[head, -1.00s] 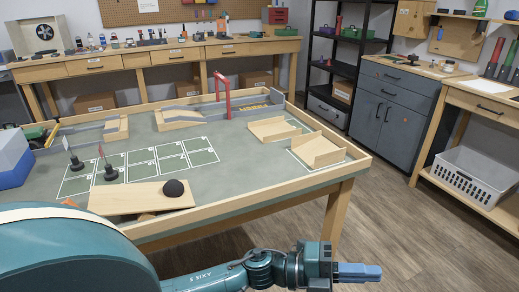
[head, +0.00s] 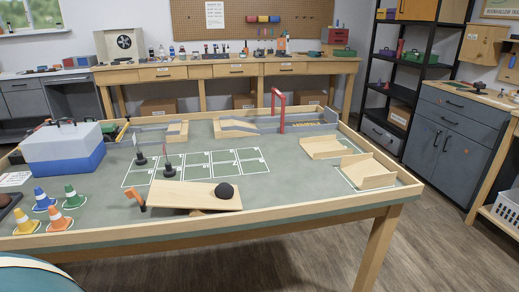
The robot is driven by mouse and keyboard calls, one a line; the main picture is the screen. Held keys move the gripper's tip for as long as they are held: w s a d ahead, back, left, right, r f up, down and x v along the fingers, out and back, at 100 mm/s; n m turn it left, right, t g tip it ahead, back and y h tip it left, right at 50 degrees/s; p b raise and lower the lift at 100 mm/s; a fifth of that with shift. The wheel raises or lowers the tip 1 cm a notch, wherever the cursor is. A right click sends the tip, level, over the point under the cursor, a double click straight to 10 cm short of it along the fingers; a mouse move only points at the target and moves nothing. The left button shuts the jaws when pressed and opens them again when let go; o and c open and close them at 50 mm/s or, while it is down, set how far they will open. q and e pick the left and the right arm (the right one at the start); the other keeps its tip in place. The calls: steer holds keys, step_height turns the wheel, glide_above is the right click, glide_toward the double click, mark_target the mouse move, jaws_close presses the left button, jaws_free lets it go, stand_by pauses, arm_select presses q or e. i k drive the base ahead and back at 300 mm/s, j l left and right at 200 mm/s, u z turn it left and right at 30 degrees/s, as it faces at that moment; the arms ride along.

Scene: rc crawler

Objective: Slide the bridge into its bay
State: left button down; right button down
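No part is clearly labelled as the bridge. At the table's back left, a low grey track piece (head: 150,138) lies by a small wooden ramp (head: 177,132). A gap of bare mat separates it from a second wooden ramp (head: 237,127), which adjoins a grey walled section (head: 300,128) under a red arch (head: 282,95). At the right, two low wooden angled pieces (head: 323,147), (head: 368,173) stand beside white outlines on the mat; I cannot tell whether either is the bay. Neither of my grippers is in view.
A blue and white box (head: 65,150) and several cones (head: 75,197) stand at the table's left. A tilted board (head: 180,198) with a black ball (head: 224,191) lies near the front edge. Two flags on black bases (head: 169,169) stand on the white grid. The mat's middle right is clear.

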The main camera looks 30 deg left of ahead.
mark_target(320, 147)
steer(key=i+l+u, duration=0.35)
steer(key=l+u, duration=0.15)
steer(key=i+l+u, duration=0.25)
steer(key=k+l, duration=0.1)
